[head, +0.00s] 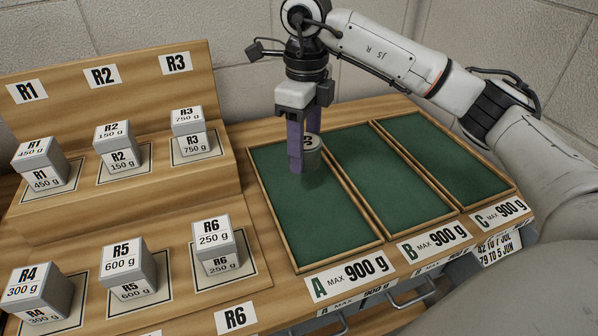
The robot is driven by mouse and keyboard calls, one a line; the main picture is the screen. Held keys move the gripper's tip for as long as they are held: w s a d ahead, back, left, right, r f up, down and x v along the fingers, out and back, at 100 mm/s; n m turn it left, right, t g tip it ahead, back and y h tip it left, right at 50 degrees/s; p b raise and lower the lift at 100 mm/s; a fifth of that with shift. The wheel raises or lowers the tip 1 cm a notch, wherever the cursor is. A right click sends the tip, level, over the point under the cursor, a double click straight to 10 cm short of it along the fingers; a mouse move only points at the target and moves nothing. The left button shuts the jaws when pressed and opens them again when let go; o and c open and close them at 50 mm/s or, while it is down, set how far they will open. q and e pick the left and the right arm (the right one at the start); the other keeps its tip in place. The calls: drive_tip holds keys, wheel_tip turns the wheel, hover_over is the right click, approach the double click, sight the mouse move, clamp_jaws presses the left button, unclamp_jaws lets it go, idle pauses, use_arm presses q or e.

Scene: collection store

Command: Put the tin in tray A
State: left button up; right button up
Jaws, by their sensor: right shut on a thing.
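The tin (313,161) is a small grey cylinder with a dark label on top, partly hidden by a gripper finger. My right gripper (304,160) points down and is shut on it. The tin shows against the far part of tray A (320,226), a green-lined tray with a wooden rim, close to the divider with tray B. I cannot tell whether the tin touches the tray floor. A label on the front edge reads A, max 900 g. My left gripper is not in view.
Tray B (393,190) and tray C (447,160) lie to the right of A, both empty. On the left, a wooden stepped rack (120,200) holds several labelled grey blocks, such as block R6 (214,240) nearest tray A. A block wall stands behind.

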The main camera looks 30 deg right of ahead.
sight(304, 189)
drive_tip(key=shift+f, duration=3.45)
drive_tip(key=shift+f, duration=0.1)
drive_tip(key=shift+f, duration=0.15)
drive_tip(key=o, duration=1.1)
wheel_tip(304, 189, up, 12)
drive_tip(key=shift+r, duration=0.25)
